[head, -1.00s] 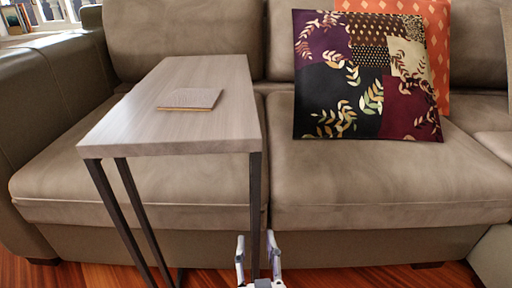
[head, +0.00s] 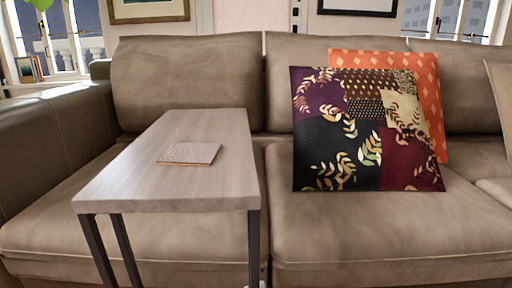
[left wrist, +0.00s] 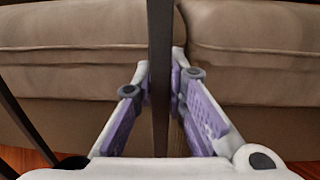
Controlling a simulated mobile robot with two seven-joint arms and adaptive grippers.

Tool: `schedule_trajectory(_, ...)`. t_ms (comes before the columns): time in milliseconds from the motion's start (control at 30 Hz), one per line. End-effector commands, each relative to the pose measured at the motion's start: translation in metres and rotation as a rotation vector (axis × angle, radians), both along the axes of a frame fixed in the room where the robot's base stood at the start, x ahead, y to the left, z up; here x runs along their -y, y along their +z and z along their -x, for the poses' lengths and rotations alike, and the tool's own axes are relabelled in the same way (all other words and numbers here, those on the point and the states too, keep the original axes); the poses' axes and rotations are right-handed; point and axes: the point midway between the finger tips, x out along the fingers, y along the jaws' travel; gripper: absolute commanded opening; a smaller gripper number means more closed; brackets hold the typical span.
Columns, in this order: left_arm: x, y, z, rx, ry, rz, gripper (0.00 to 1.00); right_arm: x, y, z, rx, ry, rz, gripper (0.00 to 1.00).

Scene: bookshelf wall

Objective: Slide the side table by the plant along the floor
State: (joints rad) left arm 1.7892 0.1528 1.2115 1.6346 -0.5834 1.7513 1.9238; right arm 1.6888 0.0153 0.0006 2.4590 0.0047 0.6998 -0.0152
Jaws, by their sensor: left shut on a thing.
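The side table (head: 120,180) has a light wood top and dark metal legs. It stands upright in front of the couch, its top reaching over the left seat. A thin flat book or notepad (head: 190,153) lies on the top. In the left wrist view, a dark table leg (left wrist: 160,115) runs upright between the fingers of my left gripper (left wrist: 160,75), which is shut on it. In the head view the gripper is almost wholly below the lower edge, and the table's feet are hidden. Green leaves of a plant (head: 41,4) show at the top left. My right gripper is not in view.
The brown couch (head: 385,235) stands close behind and under the tabletop, with its armrest (head: 50,135) at the left. A patterned cushion (head: 365,130) and an orange cushion (head: 440,110) rest on it. A little wood floor (left wrist: 25,160) shows in the left wrist view.

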Motion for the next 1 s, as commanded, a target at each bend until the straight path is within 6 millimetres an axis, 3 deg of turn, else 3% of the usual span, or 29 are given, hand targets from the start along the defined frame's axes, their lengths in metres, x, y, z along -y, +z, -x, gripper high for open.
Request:
schedule_trajectory(33,-0.015,0.001,-0.005,0.004,0.026,-0.007,0.00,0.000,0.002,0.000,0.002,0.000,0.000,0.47)
schedule_trajectory(400,-0.059,0.001,-0.019,0.007,0.038,-0.009,0.00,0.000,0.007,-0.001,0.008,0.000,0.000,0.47)
schedule_trajectory(800,-0.067,0.003,-0.021,0.010,0.040,-0.006,0.00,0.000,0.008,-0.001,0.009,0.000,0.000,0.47)
schedule_trajectory(1000,-0.088,0.004,-0.013,0.010,0.039,-0.009,0.00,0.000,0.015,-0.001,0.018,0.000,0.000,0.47)
